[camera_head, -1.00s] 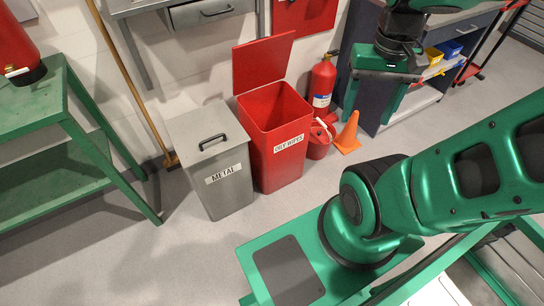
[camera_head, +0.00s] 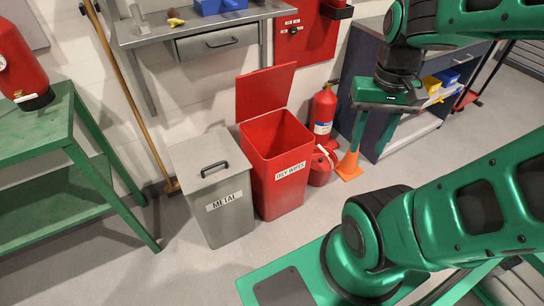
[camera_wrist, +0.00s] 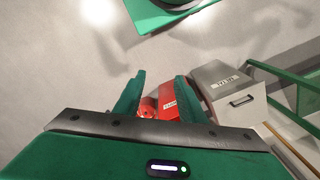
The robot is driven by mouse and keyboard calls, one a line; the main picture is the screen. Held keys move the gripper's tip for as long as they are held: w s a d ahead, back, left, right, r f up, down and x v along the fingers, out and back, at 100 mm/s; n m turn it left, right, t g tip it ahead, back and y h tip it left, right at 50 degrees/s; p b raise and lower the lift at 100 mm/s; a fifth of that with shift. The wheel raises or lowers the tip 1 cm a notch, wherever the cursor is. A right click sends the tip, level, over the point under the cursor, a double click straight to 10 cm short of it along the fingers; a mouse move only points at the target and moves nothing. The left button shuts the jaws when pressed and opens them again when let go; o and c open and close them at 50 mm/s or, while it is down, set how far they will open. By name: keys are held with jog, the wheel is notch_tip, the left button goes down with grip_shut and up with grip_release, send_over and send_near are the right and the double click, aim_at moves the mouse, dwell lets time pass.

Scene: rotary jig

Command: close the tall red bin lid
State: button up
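The tall red bin (camera_head: 279,182), labelled OILY WIPES, stands on the floor with its top open. Its red lid (camera_head: 266,92) stands upright, hinged at the back rim. In the wrist view part of the red bin (camera_wrist: 168,110) shows between and behind my fingers; its lid cannot be made out there. My gripper (camera_head: 370,138) is to the right of the bin, in front of the dark cabinet, apart from bin and lid. In the wrist view my gripper (camera_wrist: 156,88) has its two green fingers spread apart, with nothing held between them.
A grey METAL bin (camera_head: 217,208) with a shut, handled lid stands left of the red bin. A fire extinguisher (camera_head: 323,113), a red can (camera_head: 319,170) and an orange cone (camera_head: 349,165) stand to the right. A workbench (camera_head: 205,30) is behind. A green table (camera_head: 45,128) is at left.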

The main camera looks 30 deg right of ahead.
jog(key=c, duration=0.5)
jog(key=shift+w+d+r+t, duration=0.3)
jog(key=shift+w+d+r, duration=0.15)
jog(key=shift+r, duration=0.15)
grip_shut()
jog(key=w+d+f+n+t+h, duration=0.1)
jog(key=w+d+n+t, duration=0.15)
jog(key=w, duration=1.75)
jog(key=w+d+f+n+t, duration=0.1)
jog(key=w+d+n+t, duration=0.15)
jog(key=w, duration=1.65)
jog(key=w+a+f+t, duration=0.1)
jog(key=w+f, duration=0.3)
jog(key=w, duration=0.4)
jog(key=w+a+f+n+t, duration=0.1)
jog(key=w+f, duration=0.3)
jog(key=w, duration=0.4)
jog(key=w+a+f+n+t+y, duration=0.1)
jog(key=w+f, duration=0.3)
jog(key=w, duration=0.5)
jog(key=shift+a, duration=0.25)
